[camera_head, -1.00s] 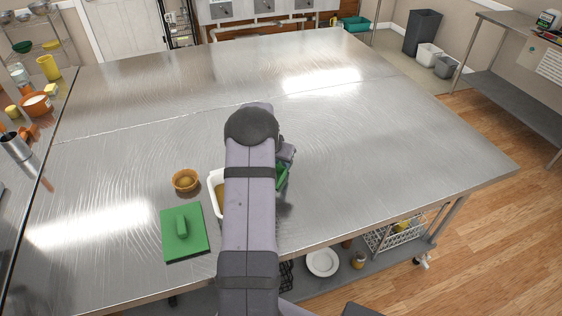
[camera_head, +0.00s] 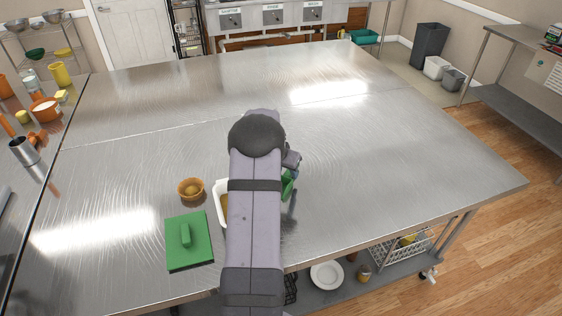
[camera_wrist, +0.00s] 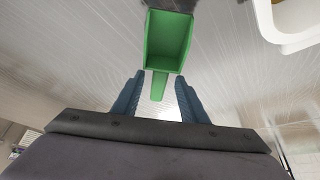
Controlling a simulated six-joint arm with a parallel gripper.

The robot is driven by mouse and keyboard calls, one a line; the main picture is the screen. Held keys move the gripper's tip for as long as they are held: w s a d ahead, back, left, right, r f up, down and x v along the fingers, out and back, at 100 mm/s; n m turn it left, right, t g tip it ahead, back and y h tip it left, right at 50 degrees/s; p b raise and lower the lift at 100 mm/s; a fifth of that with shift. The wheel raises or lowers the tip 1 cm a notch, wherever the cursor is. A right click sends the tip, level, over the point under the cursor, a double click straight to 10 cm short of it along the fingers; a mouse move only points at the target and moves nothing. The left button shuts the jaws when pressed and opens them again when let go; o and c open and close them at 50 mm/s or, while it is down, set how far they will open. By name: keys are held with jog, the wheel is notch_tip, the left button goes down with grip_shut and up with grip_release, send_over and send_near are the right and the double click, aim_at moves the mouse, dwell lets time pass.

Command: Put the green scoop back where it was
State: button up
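The green scoop (camera_head: 287,186) shows in the head view just right of my arm, partly hidden by it. In the wrist view the scoop (camera_wrist: 168,42) has its open hollow toward the camera, and its handle points down between my fingers. My gripper (camera_wrist: 160,78) is open, with its blue fingers on either side of the handle and slim gaps showing. A white tub (camera_head: 221,205) with yellow-brown contents stands left of my arm, partly hidden by it; its rim (camera_wrist: 299,46) shows at the wrist view's upper right.
A green lid with a handle (camera_head: 189,242) lies near the table's front edge. A small brown bowl (camera_head: 190,189) sits behind it, left of the tub. The metal table (camera_head: 400,150) is clear to the right and at the back.

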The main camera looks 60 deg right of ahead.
jog(key=b+v, duration=0.2)
jog(key=v, duration=0.8)
jog(key=shift+b, duration=0.3)
jog(key=w+a+f+n+t+y, duration=0.1)
jog(key=w+a+n, duration=0.35)
jog(key=a, duration=0.95)
jog(key=w+a+f+n+y, duration=0.15)
jog(key=w+a+n, duration=0.35)
jog(key=a, duration=0.8)
jog(key=s+a+f+n+y, duration=0.1)
jog(key=s+a+n, duration=0.1)
jog(key=a, duration=0.5)
jog(key=s+a+n, duration=0.3)
jog(key=s+a, duration=0.1)
jog(key=a, duration=0.4)
jog(key=s+a+f+n+g+y, duration=0.1)
jog(key=s+a+n, duration=0.2)
jog(key=a, duration=0.5)
jog(key=shift+a+f+y, duration=0.25)
jog(key=shift+f+y, duration=0.1)
jog(key=shift+f+n, duration=0.1)
jog(key=shift+n, duration=0.15)
